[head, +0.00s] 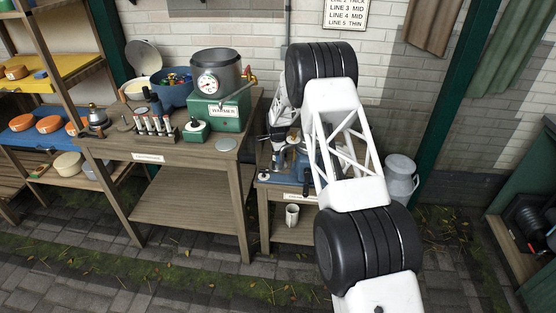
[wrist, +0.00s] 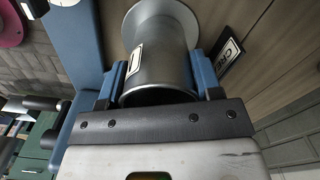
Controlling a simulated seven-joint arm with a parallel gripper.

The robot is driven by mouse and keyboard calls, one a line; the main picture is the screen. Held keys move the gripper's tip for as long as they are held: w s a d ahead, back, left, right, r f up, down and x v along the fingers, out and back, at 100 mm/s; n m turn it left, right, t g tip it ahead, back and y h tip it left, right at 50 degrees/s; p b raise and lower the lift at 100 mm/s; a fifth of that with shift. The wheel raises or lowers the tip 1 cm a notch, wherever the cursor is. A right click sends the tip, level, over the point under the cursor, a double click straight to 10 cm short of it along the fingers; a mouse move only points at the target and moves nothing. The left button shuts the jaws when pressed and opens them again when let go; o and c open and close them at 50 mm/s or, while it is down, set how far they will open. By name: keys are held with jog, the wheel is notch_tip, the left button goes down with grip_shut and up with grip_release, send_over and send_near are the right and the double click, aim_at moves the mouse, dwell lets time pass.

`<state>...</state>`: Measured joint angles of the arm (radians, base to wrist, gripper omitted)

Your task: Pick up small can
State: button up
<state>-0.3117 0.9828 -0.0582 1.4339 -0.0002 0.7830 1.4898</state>
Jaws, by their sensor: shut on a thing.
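The small can (wrist: 155,60) is a grey metal vessel with a flared rim at each end and a small white label on its side. It fills the middle of the wrist view. My gripper (wrist: 160,75) is shut on it, with one blue finger on each side of its body. In the head view, my arm and wrist cover much of the low table (head: 262,183), and I cannot make out the can clearly there.
A taller bench (head: 185,155) at left holds a green machine with a gauge pot (head: 215,75) and several small bottles. A white mug (head: 292,215) sits on the low table's lower shelf. A pale churn (head: 401,178) stands right of my arm.

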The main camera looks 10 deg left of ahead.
jog(key=shift+c, duration=1)
jog(key=shift+r, duration=0.1)
notch_tip(320, 180, up, 10)
dwell(0.4)
